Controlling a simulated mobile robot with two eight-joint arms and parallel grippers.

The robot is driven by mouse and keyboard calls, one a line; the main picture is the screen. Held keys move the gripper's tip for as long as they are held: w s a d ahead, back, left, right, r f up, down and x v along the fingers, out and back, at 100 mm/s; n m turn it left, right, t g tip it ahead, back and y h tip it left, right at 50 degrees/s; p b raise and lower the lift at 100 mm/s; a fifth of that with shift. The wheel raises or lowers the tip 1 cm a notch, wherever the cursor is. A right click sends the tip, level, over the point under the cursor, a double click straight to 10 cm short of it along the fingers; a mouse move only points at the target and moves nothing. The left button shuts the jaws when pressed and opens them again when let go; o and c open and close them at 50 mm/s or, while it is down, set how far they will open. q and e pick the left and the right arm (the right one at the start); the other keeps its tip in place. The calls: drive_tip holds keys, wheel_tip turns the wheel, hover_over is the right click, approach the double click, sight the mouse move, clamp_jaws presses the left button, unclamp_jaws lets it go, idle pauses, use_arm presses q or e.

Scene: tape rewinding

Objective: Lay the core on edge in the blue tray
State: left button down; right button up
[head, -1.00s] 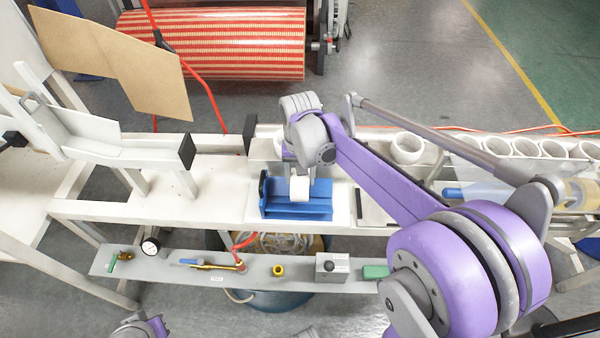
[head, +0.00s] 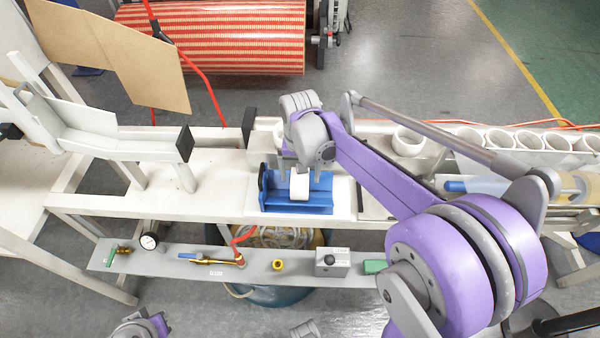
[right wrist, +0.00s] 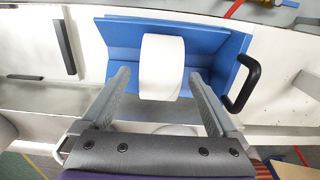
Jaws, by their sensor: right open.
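The white core (head: 299,186) lies on edge in the blue tray (head: 318,203), its curved side facing up. In the right wrist view the core (right wrist: 162,68) rests against the blue tray (right wrist: 208,38), whose black handle is at the right. My right gripper (head: 300,172) is open just above the tray. In the right wrist view its fingers (right wrist: 158,76) stand on either side of the core, with a gap on each side. The core's underside is hidden. The jaws of my left gripper are not in view.
Several other white cores (head: 502,141) stand in a row at the right of the bench, and one (head: 408,141) stands apart. A grey panel (head: 120,257) with a gauge and fittings runs along the front. The white bench top (head: 150,203) left of the tray is clear.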

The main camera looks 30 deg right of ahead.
wheel_tip(320, 180, up, 11)
drive_tip(key=shift+p, duration=0.45)
drive_tip(key=shift+s+f, duration=0.1)
idle(0.5)
drive_tip(key=s+a+f+n+t+p, duration=0.1)
drive_tip(key=s+a+f+n+t, duration=0.1)
drive_tip(key=s, duration=0.5)
drive_tip(key=s+a+f+n+t+p, duration=0.1)
drive_tip(key=s+a+f+n+t, duration=0.2)
drive_tip(key=s+f, duration=0.3)
drive_tip(key=shift+s+a+n, duration=0.7)
drive_tip(key=shift+s+a, duration=0.2)
drive_tip(key=shift+s, duration=0.3)
